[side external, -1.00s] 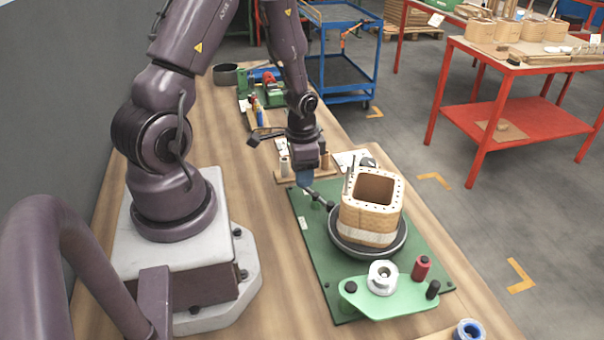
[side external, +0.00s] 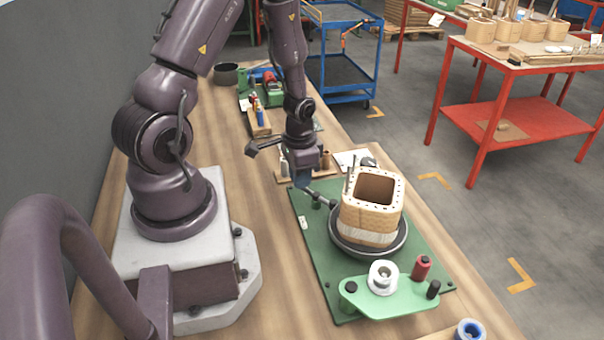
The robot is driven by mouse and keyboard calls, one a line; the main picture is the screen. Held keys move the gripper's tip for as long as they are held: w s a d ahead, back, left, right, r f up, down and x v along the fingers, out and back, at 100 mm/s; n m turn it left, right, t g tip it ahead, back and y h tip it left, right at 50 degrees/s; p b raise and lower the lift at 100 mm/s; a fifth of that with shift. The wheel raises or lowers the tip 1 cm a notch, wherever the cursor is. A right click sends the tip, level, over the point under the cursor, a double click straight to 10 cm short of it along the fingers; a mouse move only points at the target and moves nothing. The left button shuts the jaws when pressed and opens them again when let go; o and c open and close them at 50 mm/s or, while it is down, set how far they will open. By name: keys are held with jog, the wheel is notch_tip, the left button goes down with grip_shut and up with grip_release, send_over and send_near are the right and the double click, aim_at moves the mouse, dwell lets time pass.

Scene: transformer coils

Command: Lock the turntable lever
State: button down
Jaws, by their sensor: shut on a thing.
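The turntable (side external: 343,248) is a round black dish on a green base plate (side external: 318,262). A square wooden coil former (side external: 371,212) stands upright on it. The turntable lever (side external: 322,198) is a thin dark rod reaching from the left rim of the turntable up and left to my gripper. My gripper (side external: 302,181) points down at the back left of the plate and is shut on the lever's outer end. The fingers hide that end. A small dark post (side external: 316,205) stands on the plate just below the lever; I cannot tell whether they touch.
A green bracket (side external: 399,303) with a white spool (side external: 383,278), a red spool (side external: 421,268) and black knobs is at the plate's front. A wooden rack (side external: 290,178) stands behind my gripper. Bare bench (side external: 270,230) lies left of the plate.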

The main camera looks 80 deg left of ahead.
jog(key=c, duration=1.1)
grip_release()
notch_tip(320, 180, up, 13)
jog(key=s+d+r+t, duration=0.2)
jog(key=d+r, duration=0.6)
jog(key=s+d+r+m+t, duration=0.1)
jog(key=s+d+r+t, duration=0.1)
jog(key=d+r, duration=0.5)
notch_tip(320, 180, up, 2)
jog(key=shift+s+d+r+t, duration=0.15)
jog(key=shift+d+r+t, duration=0.2)
jog(key=shift+t, duration=0.45)
